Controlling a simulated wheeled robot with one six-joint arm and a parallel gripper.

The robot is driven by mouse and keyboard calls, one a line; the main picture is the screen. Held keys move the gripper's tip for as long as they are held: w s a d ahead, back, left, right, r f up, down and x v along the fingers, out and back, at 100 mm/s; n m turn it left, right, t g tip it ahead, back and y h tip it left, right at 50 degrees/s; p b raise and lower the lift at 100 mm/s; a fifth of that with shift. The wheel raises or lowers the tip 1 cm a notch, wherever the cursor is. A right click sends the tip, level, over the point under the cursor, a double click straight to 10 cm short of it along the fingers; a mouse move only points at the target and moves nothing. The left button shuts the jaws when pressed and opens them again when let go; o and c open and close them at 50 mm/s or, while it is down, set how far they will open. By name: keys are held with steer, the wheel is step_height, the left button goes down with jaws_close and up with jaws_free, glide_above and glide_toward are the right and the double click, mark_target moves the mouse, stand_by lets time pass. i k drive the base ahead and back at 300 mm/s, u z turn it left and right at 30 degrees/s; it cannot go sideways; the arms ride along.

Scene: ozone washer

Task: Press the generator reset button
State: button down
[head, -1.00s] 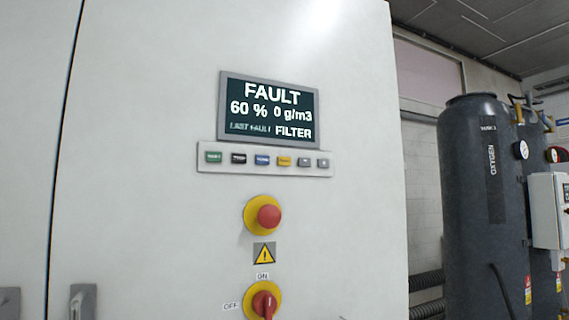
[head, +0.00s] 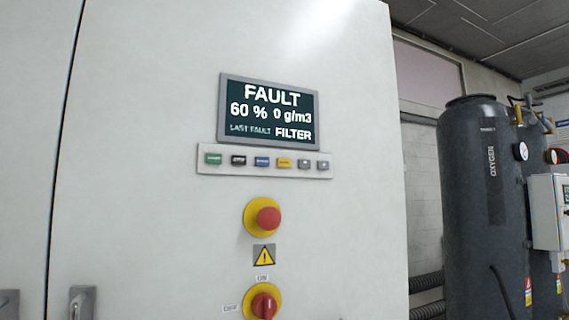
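A button strip (head: 218,169) is fixed to the pale cabinet front, just under the display. It carries a green button (head: 213,159), a black button (head: 239,160), a blue button (head: 262,162), a yellow button (head: 285,163) and two grey buttons, one (head: 304,164) beside the other (head: 323,165). Their labels are too small and blurred to read, so I cannot tell by label which is reset. The display (head: 268,112) reads FAULT, 60 %, 0 g/m3, LAST FAULT FILTER. My gripper is not in view.
Below the strip are a red emergency stop (head: 268,217) on a yellow base, a warning sign (head: 264,255) and a red rotary switch (head: 264,304). The cabinet (head: 140,180) fills the left and middle. A dark oxygen tank (head: 480,200) stands to the right.

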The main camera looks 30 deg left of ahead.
mark_target(283, 162)
steer(key=z, duration=2.45)
steer(key=k, duration=2.4)
steer(key=u, duration=2)
steer(key=i, duration=0.3)
steer(key=z, duration=0.15)
